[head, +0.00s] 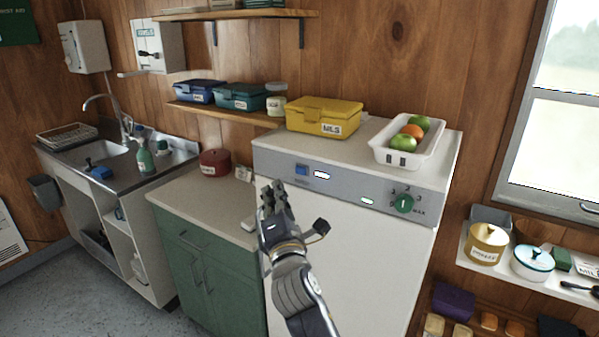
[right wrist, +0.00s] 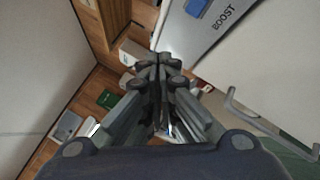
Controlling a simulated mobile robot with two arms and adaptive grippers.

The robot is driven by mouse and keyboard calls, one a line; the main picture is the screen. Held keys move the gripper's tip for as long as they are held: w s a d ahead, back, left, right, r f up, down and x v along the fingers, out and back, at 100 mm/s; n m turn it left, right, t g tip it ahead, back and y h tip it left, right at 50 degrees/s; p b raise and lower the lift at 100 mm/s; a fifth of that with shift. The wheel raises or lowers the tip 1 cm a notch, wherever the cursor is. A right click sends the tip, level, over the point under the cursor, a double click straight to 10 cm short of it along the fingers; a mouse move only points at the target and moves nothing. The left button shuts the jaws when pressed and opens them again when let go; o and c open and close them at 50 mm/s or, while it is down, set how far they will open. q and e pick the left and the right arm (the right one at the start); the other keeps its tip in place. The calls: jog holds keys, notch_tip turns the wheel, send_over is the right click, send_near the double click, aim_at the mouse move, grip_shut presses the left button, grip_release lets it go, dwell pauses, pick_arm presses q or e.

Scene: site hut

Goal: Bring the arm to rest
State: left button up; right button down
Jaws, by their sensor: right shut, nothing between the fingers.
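My right gripper (head: 272,200) is raised in front of the white appliance (head: 345,270), near the left end of its grey control panel. Its fingers are closed together with nothing between them. In the right wrist view the fingers of the right gripper (right wrist: 160,75) meet in the middle. The panel there shows a blue button (right wrist: 196,7) and the word BOOST. In the head view the blue button (head: 301,169) sits just right of the fingertips. I cannot tell whether the fingers touch the panel. My left gripper is not in view.
A yellow box (head: 324,117) and a white tray (head: 409,152) with fruit stand on the appliance. A green cabinet (head: 212,265) with a red pot (head: 215,162) on its counter stands at left, beside the sink (head: 105,160). A low shelf (head: 510,267) with pots is at right.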

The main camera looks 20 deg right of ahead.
dwell(0.4)
notch_tip(320, 180, down, 16)
jog(key=w+a+m+g+y, duration=0.1)
jog(key=a+m+g+y, duration=0.1)
jog(key=g, duration=0.1)
jog(key=s+f+m+g, duration=0.2)
jog(key=s+f, duration=0.3)
jog(key=f, duration=0.7)
jog(key=s+f+m+g+y, duration=0.1)
jog(key=s+f+m+g, duration=0.25)
jog(key=f, duration=0.75)
jog(key=s+f+m+g, duration=0.15)
jog(key=s+f, duration=0.45)
jog(key=f, duration=0.6)
jog(key=s+d+f+m+g, duration=0.3)
jog(key=s+f+m+g, duration=0.2)
jog(key=s+f, duration=1.25)
jog(key=s+d+f+m+g, duration=0.2)
jog(key=s+f+m, duration=0.1)
jog(key=s, duration=1)
jog(key=s+d+f+m+g, duration=0.2)
jog(key=s+d+f+m, duration=0.1)
jog(key=s, duration=1.1)
jog(key=shift+s+f, duration=0.3)
jog(key=shift+f, duration=0.25)
